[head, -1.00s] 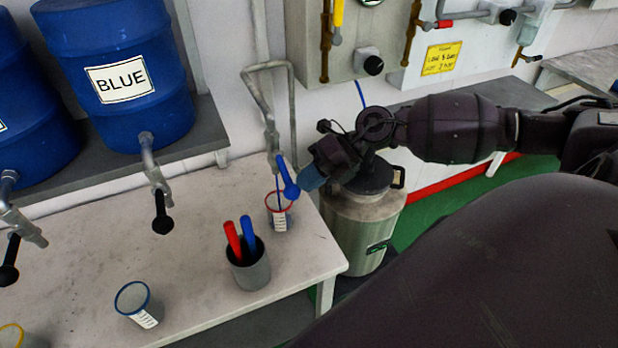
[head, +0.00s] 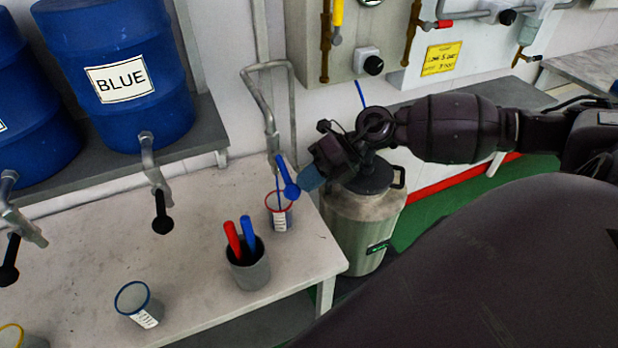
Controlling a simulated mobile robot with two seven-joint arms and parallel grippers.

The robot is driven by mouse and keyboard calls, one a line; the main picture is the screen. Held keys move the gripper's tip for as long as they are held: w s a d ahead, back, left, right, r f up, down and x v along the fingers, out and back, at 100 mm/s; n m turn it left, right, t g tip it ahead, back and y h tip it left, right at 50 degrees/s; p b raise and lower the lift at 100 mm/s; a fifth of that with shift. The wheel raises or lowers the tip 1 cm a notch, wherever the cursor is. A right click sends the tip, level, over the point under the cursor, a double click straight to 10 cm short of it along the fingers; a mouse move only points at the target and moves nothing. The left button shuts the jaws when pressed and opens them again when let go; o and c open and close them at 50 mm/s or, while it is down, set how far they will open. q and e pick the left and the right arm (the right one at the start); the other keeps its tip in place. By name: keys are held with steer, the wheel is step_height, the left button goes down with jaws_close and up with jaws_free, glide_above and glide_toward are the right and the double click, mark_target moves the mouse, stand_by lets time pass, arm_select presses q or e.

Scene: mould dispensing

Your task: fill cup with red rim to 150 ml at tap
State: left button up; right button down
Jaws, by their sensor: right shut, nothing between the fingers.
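The cup with the red rim (head: 279,214) stands upright on the pale bench, under the tap (head: 273,150) with the bent grey pipe. The tap's blue lever (head: 288,177) slants down to the right. A thin dark blue line, apparently a stream, runs down from the tap into the cup. The level in the cup is too small to read. My right gripper (head: 309,179) is shut and empty, with its tip beside the lower end of the blue lever. I cannot tell whether they touch. My left gripper is not in view.
A grey holder (head: 252,270) with red and blue handles stands in front of the cup. A blue-rimmed cup (head: 133,299) is at the front left. Blue drums (head: 117,75) with black-handled taps overhang the bench. A metal canister (head: 362,225) stands right of the bench.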

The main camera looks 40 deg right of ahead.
steer(key=shift+s, duration=0.1)
stand_by(0.8)
stand_by(0.8)
stand_by(0.8)
stand_by(2.3)
steer(key=shift+r+p, duration=0.7)
steer(key=shift+r, duration=0.15)
